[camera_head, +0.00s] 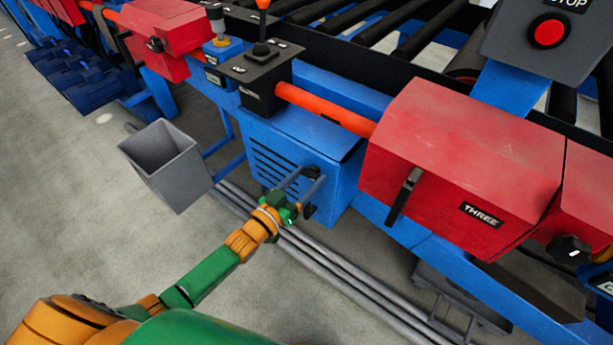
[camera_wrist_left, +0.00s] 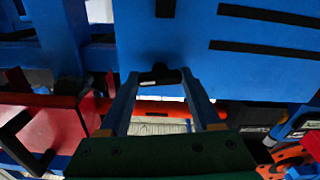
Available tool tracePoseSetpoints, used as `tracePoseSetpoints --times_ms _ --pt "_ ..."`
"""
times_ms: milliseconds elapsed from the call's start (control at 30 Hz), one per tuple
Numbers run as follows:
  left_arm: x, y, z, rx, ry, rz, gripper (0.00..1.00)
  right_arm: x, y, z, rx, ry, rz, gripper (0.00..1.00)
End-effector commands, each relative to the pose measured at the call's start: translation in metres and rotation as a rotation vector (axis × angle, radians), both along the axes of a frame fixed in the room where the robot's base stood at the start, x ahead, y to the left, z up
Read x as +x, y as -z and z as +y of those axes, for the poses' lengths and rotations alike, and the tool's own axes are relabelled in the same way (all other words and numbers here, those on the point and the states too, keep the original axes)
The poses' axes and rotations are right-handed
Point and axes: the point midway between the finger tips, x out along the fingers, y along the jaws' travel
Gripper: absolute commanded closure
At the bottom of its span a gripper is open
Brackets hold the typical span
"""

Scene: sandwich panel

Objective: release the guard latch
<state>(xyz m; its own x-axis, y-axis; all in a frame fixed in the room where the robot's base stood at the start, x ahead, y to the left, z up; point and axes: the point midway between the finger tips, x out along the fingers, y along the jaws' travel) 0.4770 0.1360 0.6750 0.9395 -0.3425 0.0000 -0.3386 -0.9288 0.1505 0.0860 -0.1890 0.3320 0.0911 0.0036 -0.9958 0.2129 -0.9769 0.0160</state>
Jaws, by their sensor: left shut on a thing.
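My left gripper (camera_head: 309,174) reaches to the front of the blue cabinet (camera_head: 262,160) below the red covers. In the left wrist view its two long fingers (camera_wrist_left: 160,78) close on a small black latch piece (camera_wrist_left: 160,73) at the blue panel. The piece sits between the fingertips; in the head view I cannot make it out clearly. A red guard (camera_head: 460,150) marked THREE, with a black handle (camera_head: 404,196), is to the right of the gripper. This handle also shows at the left of the left wrist view (camera_wrist_left: 38,158). My right gripper is not in view.
An orange-red bar (camera_head: 325,110) runs above the cabinet to the red guard. A grey bin (camera_head: 165,165) stands left of my gripper. Grey pipes (camera_head: 335,275) run along the floor below. A red stop button (camera_head: 548,33) is at upper right. The floor at lower left is clear.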

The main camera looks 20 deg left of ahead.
Motion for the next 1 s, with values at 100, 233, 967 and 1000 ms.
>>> tracePoseSetpoints --times_ms 100,233,967,1000 --pt "0.0 -0.0001 0.0003 0.056 -0.001 -0.019 0.91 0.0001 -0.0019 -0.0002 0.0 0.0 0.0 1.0" --pt "-0.0001 -0.0001 0.0001 0.103 -0.001 -0.038 0.91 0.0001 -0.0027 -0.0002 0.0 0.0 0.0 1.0" --pt "0.0 0.0002 0.0002 0.159 0.0 -0.058 0.19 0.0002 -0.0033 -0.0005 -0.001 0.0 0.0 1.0" --pt "0.0 0.0002 0.0002 0.159 0.0 -0.058 0.08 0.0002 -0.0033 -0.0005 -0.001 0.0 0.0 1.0"
